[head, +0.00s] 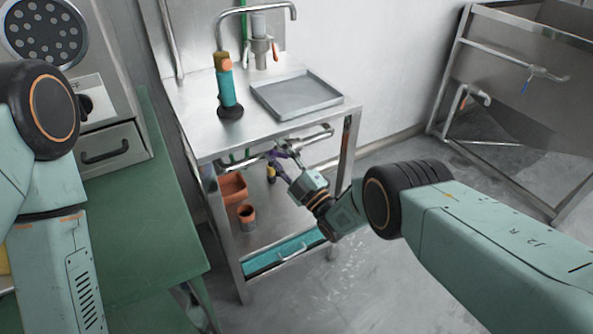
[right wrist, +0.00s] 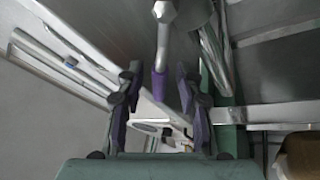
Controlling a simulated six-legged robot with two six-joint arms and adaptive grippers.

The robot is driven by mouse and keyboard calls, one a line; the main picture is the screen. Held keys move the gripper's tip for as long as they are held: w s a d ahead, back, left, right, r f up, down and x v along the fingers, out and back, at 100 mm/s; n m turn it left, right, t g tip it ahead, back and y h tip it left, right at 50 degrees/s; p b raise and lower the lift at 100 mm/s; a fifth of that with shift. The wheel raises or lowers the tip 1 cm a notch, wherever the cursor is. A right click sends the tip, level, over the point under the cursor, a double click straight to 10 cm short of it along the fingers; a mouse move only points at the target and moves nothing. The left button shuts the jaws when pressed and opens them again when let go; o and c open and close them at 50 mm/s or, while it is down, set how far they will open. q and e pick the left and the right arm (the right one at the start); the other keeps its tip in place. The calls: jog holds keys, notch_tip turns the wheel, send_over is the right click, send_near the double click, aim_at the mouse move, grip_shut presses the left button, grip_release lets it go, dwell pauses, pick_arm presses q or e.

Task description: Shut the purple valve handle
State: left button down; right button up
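The purple valve handle (right wrist: 159,84) shows in the right wrist view as a metal lever with a purple grip, hanging between my right gripper's two fingers. My right gripper (right wrist: 159,90) is open around the grip, with a gap visible on both sides. In the head view my right gripper (head: 284,160) reaches under the steel table top, at the metal pipe (head: 318,137) below it. There the handle is small and hard to tell from the purple finger pads. My left gripper is out of view; only my left arm shows at the left.
The steel table (head: 190,120) holds a grey tray (head: 295,95) and a teal cylinder (head: 227,88). An orange box (head: 232,187) and cup (head: 247,217) stand on its lower shelf. A green table (head: 150,230) is at the left.

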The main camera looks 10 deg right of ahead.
jog(key=s+d+f+m+g+h+p, duration=0.2)
jog(key=s+d+f+g+h+p, duration=0.35)
jog(key=s+d+f, duration=0.45)
jog(key=s+d+f+m+g+h+p, duration=0.1)
jog(key=s+d+m+g+h, duration=0.1)
jog(key=s+m, duration=0.2)
jog(key=s+d+f+m+g+h+p, duration=0.1)
jog(key=s+d+f+m+g+h, duration=0.1)
jog(key=s, duration=0.8)
jog(key=d+m+g, duration=0.1)
jog(key=m, duration=0.1)
jog(key=shift+s+f+m+h, duration=0.3)
jog(key=shift+s+m+h, duration=0.05)
jog(key=shift+m, duration=0.05)
dwell(0.3)
jog(key=shift+g, duration=0.25)
